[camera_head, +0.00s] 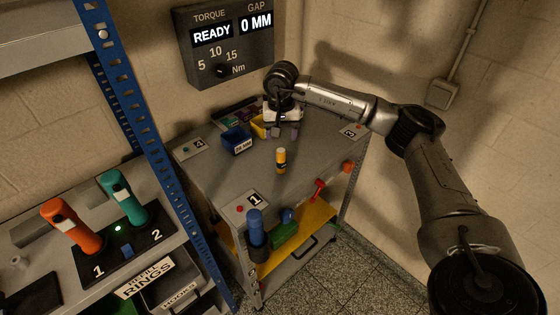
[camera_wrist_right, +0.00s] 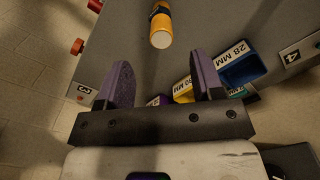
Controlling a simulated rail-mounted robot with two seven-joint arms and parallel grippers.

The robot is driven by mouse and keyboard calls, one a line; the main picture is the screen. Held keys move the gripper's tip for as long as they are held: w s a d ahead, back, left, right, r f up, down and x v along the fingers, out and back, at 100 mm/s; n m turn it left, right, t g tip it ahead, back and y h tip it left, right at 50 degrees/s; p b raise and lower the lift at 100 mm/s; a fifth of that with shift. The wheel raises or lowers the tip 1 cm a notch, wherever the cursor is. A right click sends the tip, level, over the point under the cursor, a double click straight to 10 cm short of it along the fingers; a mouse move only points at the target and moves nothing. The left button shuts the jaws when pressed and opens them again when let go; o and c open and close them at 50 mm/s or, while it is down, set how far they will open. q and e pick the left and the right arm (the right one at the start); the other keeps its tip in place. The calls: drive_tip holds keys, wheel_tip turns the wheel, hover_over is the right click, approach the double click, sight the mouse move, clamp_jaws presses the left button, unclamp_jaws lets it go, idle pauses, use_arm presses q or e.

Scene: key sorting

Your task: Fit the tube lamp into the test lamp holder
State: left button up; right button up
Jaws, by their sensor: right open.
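My right gripper (camera_head: 285,133) is open and empty over the far part of the grey table (camera_head: 217,177). Its two purple-padded fingers stand wide apart in the right wrist view (camera_wrist_right: 163,80). A yellow-orange cylinder (camera_head: 281,160) with a dark band stands upright on the table, on the near side of the gripper. It also shows in the right wrist view (camera_wrist_right: 161,25), beyond the fingertips and not between them. I see nothing that I can clearly tell as a tube lamp or test lamp holder. My left gripper is not in view.
A blue bin (camera_head: 237,139) marked 28 MM and a yellow bin (camera_head: 258,127) stand at the table's far side. A wall display (camera_head: 224,42) reads READY and 0 MM. Orange (camera_head: 73,226) and teal (camera_head: 124,199) handled tools stand on the left shelf. A blue post rises beside it.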

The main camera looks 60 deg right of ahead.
sight(281, 158)
wheel_tip(281, 158, down, 5)
drive_tip(key=shift+r+p, duration=0.15)
drive_tip(key=shift+p, duration=0.2)
drive_tip(key=shift+f+p, duration=0.4)
drive_tip(key=shift+f, duration=0.05)
wheel_tip(281, 158, down, 3)
drive_tip(key=shift+f+p, duration=0.1)
drive_tip(key=shift+p, duration=0.6)
drive_tip(key=shift+w+f, duration=0.1)
drive_tip(key=shift+f, duration=0.5)
drive_tip(key=c, duration=0.7)
drive_tip(key=shift+c, duration=1.4)
drive_tip(key=shift+r, duration=0.1)
